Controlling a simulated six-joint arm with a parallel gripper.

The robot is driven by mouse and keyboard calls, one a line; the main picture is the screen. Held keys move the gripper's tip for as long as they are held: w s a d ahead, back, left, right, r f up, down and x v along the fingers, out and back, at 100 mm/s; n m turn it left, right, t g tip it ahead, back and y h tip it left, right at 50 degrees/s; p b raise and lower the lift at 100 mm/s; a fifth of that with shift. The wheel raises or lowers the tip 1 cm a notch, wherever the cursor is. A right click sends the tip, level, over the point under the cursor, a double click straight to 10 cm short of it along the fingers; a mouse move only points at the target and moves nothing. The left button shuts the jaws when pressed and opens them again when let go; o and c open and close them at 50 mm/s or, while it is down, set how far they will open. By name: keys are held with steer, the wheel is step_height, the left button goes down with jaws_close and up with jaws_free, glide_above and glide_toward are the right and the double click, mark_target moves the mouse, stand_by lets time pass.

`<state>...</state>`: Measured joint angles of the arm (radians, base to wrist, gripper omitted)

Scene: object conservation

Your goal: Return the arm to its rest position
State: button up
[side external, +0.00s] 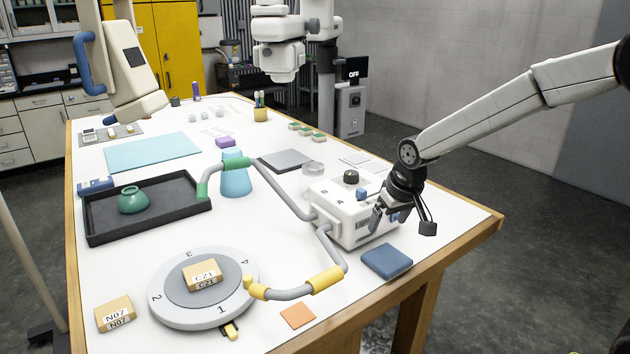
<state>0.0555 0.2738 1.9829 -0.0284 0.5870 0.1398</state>
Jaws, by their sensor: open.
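My arm reaches in from the upper right of the side external view. My gripper (402,222) is dark, points down and stands open and empty, its two fingers apart. It hangs at the right end of a white box (345,222) with a black knob and a blue button on top. One finger overlaps the box's right side in the picture; I cannot tell whether it touches.
A blue pad (387,261) lies just below my gripper. A black tray (170,222) holds a green pot (133,200). The table's right edge is bare.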

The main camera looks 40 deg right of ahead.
steer(key=s+a+f+n, duration=0.1)
steer(key=s+f, duration=0.2)
steer(key=s, duration=0.5)
steer(key=s+a+f+n, duration=0.1)
steer(key=s+f, duration=0.2)
steer(key=s, duration=0.5)
steer(key=shift+s+a+g, duration=0.35)
steer(key=shift+a+g, duration=0.05)
